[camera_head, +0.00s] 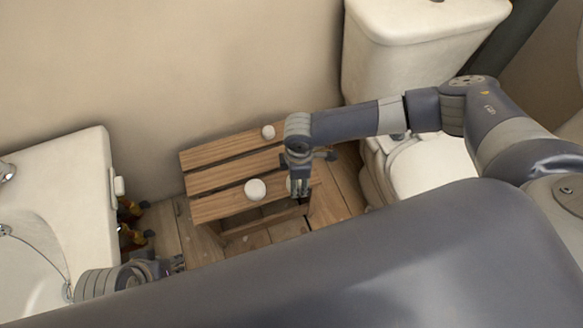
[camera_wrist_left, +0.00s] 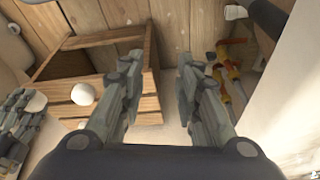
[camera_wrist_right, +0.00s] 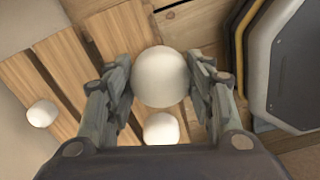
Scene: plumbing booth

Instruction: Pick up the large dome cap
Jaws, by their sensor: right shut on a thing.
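The large dome cap (camera_wrist_right: 160,77) is a round white dome between the fingers of my right gripper (camera_wrist_right: 160,88), which is shut on it. In the head view, this gripper (camera_head: 299,190) is low over the front right of the slatted wooden bench (camera_head: 225,180), and the cap (camera_head: 290,186) is partly hidden behind it. I cannot tell whether the cap touches the slats. My left gripper (camera_wrist_left: 158,85) is open and empty, with its fingers wide apart. In the head view it is at lower left (camera_head: 172,266), beside the sink.
Another white cap (camera_head: 255,189) sits on the front slat, and a smaller-looking one (camera_head: 268,131) on the back slat. A sink (camera_head: 85,195) stands left, a toilet (camera_head: 425,165) right. Red and yellow tools (camera_wrist_left: 232,80) lie on the floor near the sink.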

